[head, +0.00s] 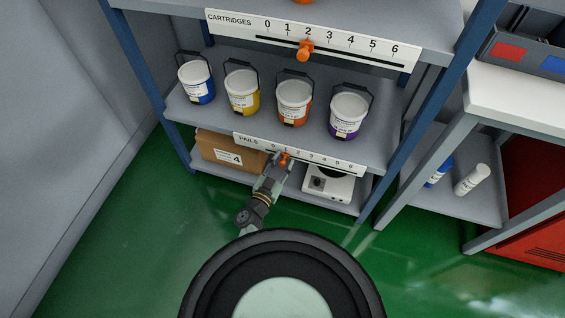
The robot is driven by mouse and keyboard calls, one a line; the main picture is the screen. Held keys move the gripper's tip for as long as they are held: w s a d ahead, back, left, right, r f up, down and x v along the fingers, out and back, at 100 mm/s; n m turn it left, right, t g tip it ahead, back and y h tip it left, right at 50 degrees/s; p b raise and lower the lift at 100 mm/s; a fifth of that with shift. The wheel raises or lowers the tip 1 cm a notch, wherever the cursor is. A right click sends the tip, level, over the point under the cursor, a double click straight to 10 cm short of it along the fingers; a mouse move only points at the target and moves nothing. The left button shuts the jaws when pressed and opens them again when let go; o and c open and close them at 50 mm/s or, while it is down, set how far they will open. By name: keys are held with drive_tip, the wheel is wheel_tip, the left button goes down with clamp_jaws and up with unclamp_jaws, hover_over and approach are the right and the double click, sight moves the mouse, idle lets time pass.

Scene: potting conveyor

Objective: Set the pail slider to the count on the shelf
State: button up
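The pail slider is an orange knob (284,158) on the white PAILS scale (245,141), which runs along the shelf's front edge. The knob sits near the low end of the scale, around the 1 mark; my gripper partly covers it. On the shelf above the scale stand a blue-labelled pail (196,84), a yellow one (242,94), an orange one (293,104) and a purple one (347,116), all lidded, upright and apart. My gripper (279,166) is right at the knob from the front. Whether its fingers are closed on the knob is too small to tell.
A cardboard box (215,147) and a white device (330,186) stand on the bottom shelf behind my gripper. Above, a CARTRIDGES scale (235,24) has its own orange knob (304,51). Blue posts (140,60) frame the rack. Green floor (130,235) is clear at left.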

clamp_jaws()
drive_tip(key=shift+d+r, duration=0.1)
idle(0.5)
